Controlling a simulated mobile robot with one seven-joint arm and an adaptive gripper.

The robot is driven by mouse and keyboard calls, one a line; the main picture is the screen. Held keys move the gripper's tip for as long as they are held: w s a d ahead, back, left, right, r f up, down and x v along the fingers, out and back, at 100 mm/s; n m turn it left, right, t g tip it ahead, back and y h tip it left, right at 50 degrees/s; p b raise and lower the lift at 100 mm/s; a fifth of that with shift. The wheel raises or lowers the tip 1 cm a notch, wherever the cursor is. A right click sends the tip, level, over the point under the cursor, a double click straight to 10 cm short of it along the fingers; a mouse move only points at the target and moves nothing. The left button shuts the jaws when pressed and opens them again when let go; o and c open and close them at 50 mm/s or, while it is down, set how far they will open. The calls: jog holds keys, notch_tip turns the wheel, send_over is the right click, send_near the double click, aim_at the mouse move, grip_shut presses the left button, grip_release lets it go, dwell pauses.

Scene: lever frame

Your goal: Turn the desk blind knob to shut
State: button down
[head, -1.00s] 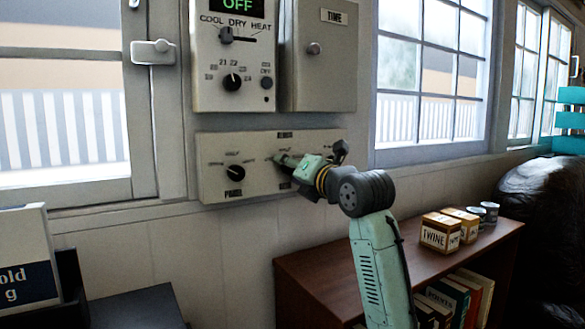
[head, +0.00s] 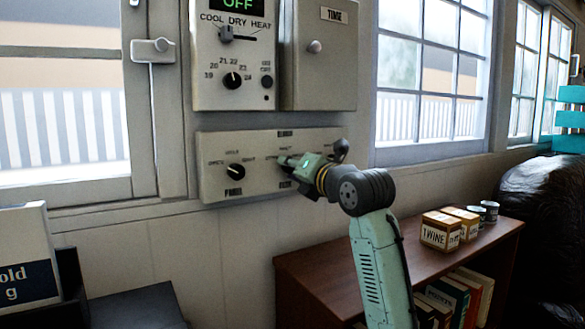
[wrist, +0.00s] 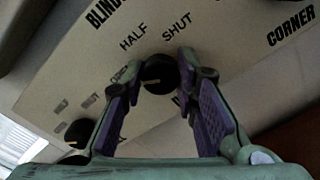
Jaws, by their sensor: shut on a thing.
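The blind knob (wrist: 161,74) is a round black knob on a pale panel (head: 215,140), seen in the wrist view with HALF and SHUT printed above it and a partly covered word at its left. A pale mark on the knob points left, away from SHUT. My gripper (wrist: 160,70) has a fingertip on each side of the knob and is shut on it.
A second black knob (head: 236,171) sits left on the same panel. Above are a thermostat (head: 233,60) and a grey cabinet (head: 318,65). A low bookcase (head: 320,268) with TWINE boxes (head: 440,231) stands below right. The wall below the panel is clear.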

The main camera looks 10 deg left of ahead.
jog(key=shift+m, duration=0.4)
jog(key=m+g+p, duration=0.1)
jog(key=m+p, duration=0.5)
jog(key=m, duration=1.6)
jog(key=shift+m, duration=0.3)
jog(key=c, duration=1.2)
grip_release()
jog(key=shift+c, duration=0.2)
